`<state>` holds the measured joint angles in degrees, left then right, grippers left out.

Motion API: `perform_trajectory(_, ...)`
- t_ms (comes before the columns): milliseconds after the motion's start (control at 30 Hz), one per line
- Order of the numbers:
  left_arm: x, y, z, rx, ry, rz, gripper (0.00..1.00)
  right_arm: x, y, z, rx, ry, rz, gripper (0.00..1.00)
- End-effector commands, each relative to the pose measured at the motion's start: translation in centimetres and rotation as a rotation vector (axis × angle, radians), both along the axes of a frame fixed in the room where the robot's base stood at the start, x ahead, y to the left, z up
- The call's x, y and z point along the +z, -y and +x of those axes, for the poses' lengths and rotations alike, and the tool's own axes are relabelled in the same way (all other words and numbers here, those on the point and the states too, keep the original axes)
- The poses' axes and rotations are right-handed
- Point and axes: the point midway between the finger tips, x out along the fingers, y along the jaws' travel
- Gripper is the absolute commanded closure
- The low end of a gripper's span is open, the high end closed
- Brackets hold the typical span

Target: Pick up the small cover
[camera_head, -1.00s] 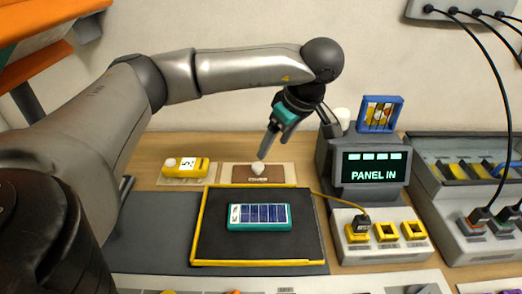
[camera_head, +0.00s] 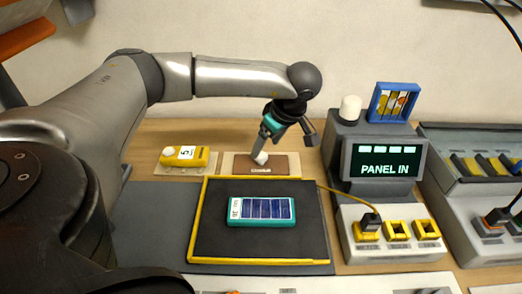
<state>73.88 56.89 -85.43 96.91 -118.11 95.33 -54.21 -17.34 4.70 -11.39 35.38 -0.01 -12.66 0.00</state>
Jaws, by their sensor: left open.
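The small cover (camera_head: 284,165) is a flat brown plate with a white knob and a small label. It lies on a light board behind the black tray in the head view. My left gripper (camera_head: 261,153) comes down from above, its fingertips at the white knob. The gripper is open, and its fingers partly hide the knob. I cannot tell whether they touch it. The cover lies flat. My right gripper is not in view.
A yellow-rimmed black tray (camera_head: 220,246) holds a teal solar panel (camera_head: 261,209). A yellow device (camera_head: 185,156) lies left of the cover. A console (camera_head: 382,163) reading "PANEL IN" stands to the right, with a yellow cable running to its sockets (camera_head: 397,230).

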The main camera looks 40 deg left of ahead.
Motion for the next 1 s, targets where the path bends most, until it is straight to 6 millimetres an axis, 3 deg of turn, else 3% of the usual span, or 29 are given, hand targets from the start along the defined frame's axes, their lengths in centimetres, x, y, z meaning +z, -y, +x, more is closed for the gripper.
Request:
perform_trajectory(300, -4.2, -1.6, 0.3, 0.002, -0.003, 0.001, 0.21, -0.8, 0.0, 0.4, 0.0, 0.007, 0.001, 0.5)
perform_trajectory(600, -4.6, -1.8, 0.3, 0.001, -0.002, 0.0, 0.21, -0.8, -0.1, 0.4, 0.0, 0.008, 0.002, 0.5)
perform_trajectory(1000, -4.5, -1.8, 0.3, 0.001, -0.002, 0.0, 0.65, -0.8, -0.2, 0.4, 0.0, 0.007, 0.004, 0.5)
